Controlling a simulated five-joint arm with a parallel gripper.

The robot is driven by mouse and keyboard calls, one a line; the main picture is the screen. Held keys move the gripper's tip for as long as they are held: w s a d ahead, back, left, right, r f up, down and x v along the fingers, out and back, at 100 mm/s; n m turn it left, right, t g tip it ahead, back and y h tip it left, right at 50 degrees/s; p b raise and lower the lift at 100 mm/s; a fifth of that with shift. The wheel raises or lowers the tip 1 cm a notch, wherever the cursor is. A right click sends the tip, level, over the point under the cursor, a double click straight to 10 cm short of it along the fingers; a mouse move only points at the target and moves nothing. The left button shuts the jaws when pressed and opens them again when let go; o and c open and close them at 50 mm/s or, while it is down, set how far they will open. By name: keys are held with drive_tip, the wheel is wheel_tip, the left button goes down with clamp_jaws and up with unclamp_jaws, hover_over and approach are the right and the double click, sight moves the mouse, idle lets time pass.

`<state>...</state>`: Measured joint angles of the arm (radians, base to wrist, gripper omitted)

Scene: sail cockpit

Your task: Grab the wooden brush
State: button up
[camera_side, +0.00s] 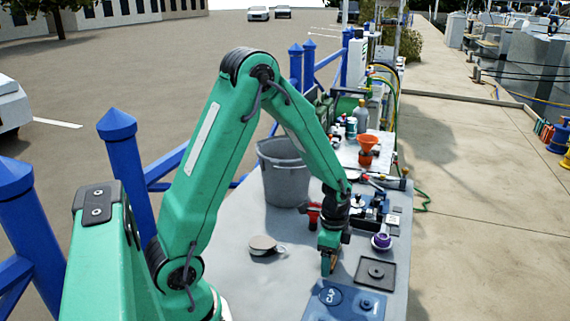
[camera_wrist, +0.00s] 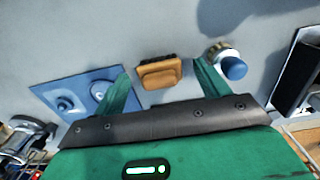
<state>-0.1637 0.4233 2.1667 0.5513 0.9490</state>
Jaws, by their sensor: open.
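The wooden brush (camera_wrist: 160,73) is a small orange-brown block with a dark strip along its far edge. In the wrist view it lies on the grey table between and just beyond the tips of my gripper (camera_wrist: 163,84). The green fingers are spread apart, with a gap on each side of the brush. In the side view my gripper (camera_side: 329,264) points down at the table, and a small brown patch shows at its fingers. The rest of the brush is hidden there.
A blue plate (camera_wrist: 80,90) with a knob lies left of the brush in the wrist view. A round white piece with a blue ball (camera_wrist: 234,68) is close on the right. In the side view a grey bucket (camera_side: 284,180) stands behind, and a metal disc (camera_side: 263,243) lies left.

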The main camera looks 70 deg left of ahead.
drive_tip(key=shift+c, duration=0.4)
drive_tip(key=c, duration=1)
drive_tip(key=shift+r, duration=0.15)
drive_tip(key=shift+r, duration=0.95)
drive_tip(key=shift+d+r, duration=0.2)
drive_tip(key=shift+r, duration=0.9)
drive_tip(key=s+d+r, duration=0.1)
drive_tip(key=d+r, duration=0.1)
drive_tip(key=d, duration=0.1)
drive_tip(key=s+d+r, duration=0.2)
drive_tip(key=d, duration=0.2)
drive_tip(key=s+d+r, duration=0.1)
drive_tip(key=d+r, duration=0.1)
drive_tip(key=d, duration=0.1)
drive_tip(key=shift+s+d+r, duration=0.15)
drive_tip(key=shift+d+r, duration=0.1)
